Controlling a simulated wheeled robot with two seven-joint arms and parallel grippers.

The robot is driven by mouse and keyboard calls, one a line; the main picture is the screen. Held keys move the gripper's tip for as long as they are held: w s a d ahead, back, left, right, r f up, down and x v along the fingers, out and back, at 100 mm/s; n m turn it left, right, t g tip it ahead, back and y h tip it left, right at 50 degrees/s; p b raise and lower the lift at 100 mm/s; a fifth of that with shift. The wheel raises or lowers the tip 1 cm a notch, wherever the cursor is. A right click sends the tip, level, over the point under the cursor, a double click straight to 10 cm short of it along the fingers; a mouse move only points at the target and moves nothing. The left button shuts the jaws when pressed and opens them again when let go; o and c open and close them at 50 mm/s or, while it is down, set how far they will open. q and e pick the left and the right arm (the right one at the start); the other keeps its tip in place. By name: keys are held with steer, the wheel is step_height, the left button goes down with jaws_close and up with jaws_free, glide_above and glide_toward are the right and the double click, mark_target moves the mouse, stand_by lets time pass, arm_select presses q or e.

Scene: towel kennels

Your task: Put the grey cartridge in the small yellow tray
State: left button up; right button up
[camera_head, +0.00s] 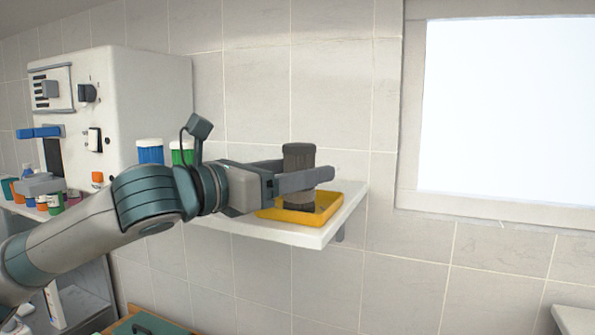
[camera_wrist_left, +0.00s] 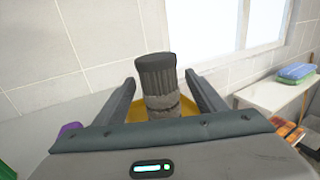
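The grey cartridge (camera_head: 298,158), a dark ribbed cylinder, stands upright in the small yellow tray (camera_head: 324,208) on a white wall shelf. My left gripper (camera_head: 312,173) reaches in from the left, with its fingers on either side of the cartridge. In the left wrist view the cartridge (camera_wrist_left: 157,78) stands between the two fingers, with a gap showing on each side, so the gripper (camera_wrist_left: 160,84) is open around it. The tray (camera_wrist_left: 188,107) shows partly behind the fingers there. The cartridge's lower part is partly covered by the near finger in the head view. My right gripper is not in view.
The white shelf (camera_head: 325,232) ends just right of the tray. A tiled wall backs the shelf. Small bottles (camera_head: 55,203) stand at far left.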

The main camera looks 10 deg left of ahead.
arm_select(q)
steer(key=shift+s+a+f+b, duration=0.1)
steer(key=shift+s+a+b, duration=0.2)
steer(key=shift+s+a, duration=0.1)
steer(key=b+v, duration=0.5)
steer(key=v, duration=1.1)
steer(key=shift+s, duration=0.15)
steer(key=shift+a, duration=0.1)
stand_by(0.4)
